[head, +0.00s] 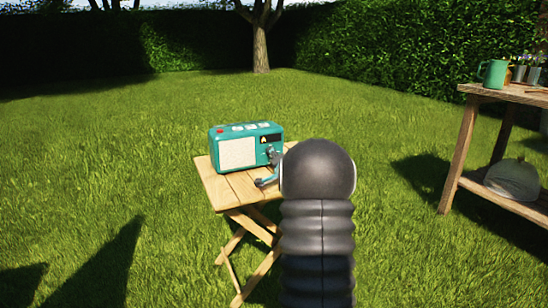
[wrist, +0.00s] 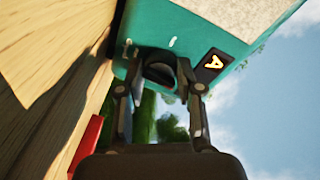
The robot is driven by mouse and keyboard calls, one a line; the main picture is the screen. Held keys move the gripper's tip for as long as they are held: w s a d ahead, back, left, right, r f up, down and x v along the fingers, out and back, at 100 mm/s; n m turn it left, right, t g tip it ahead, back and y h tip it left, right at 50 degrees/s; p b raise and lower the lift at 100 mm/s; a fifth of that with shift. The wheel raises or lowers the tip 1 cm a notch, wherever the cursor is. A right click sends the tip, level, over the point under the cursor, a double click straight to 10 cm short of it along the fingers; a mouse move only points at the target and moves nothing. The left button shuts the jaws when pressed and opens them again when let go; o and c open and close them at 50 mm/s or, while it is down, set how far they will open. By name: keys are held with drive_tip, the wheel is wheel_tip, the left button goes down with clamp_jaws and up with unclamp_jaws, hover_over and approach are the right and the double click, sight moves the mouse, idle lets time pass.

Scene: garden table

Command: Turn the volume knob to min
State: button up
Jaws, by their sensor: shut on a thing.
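The teal radio (head: 246,130) stands on the small wooden folding table, with a pale speaker panel and a dark display. In the wrist view its teal front (wrist: 195,25) fills the top, turned sideways. The dark round volume knob (wrist: 160,70) is on that front, near the lit display (wrist: 213,64) that shows a letter A. A white mark is beside the knob. My gripper (wrist: 158,78) is shut on the knob, one finger on each side. In the head view my gripper (head: 271,157) is at the radio's right front and my arm partly hides it; the knob's setting is unclear.
The folding table (head: 222,188) has bare wood in front of the radio. A red edge (wrist: 88,147) shows at the lower left of the wrist view. A wooden bench (head: 513,95) with a green mug (head: 493,73) stands at right. Open grass surrounds the table.

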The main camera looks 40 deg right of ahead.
idle(0.3)
drive_tip(key=o, duration=1.2)
drive_tip(key=shift+c, duration=0.2)
drive_tip(key=v, duration=1.2)
